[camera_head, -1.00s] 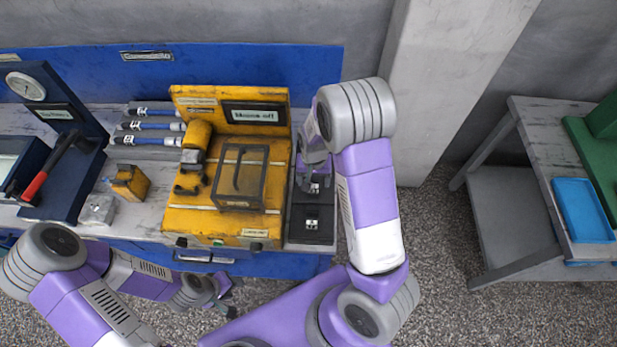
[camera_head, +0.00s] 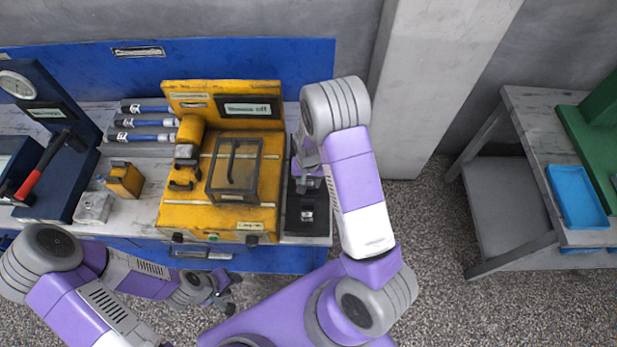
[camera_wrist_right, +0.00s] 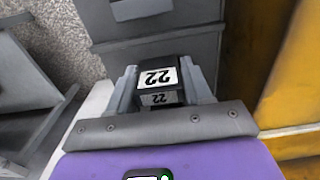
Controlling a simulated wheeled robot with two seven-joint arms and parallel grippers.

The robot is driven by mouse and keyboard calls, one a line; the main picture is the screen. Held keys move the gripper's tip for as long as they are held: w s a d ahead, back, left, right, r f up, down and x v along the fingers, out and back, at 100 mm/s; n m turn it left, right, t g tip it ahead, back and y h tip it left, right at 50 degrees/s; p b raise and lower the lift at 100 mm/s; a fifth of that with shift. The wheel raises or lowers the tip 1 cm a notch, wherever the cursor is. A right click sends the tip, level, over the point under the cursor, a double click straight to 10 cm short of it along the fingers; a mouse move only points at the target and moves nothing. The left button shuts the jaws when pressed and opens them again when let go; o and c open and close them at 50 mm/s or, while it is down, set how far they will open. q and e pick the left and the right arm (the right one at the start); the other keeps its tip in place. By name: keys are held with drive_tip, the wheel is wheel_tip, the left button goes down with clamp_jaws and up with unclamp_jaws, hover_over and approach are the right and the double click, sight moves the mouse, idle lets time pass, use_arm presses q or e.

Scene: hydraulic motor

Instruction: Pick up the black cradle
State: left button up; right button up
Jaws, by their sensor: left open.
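The black cradle (camera_wrist_right: 160,82) shows in the right wrist view as a dark block with white "22" labels. It sits between the two fingers of my right gripper (camera_wrist_right: 162,92), which press close on both its sides. Its lower part is hidden by the gripper. In the head view my right gripper (camera_head: 309,183) is over the dark tray (camera_head: 306,230) right of the yellow machine; the cradle is mostly hidden there. My left gripper (camera_head: 222,293) is open and empty, low in front of the bench.
The yellow machine (camera_head: 215,215) with a clear cover (camera_head: 234,172) stands just left of my right gripper. A white-labelled spot (camera_head: 307,214) shows on the tray. A blue tray (camera_head: 577,197) lies on the right table.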

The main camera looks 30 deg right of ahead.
clamp_jaws()
drive_tip(key=shift+r, duration=0.1)
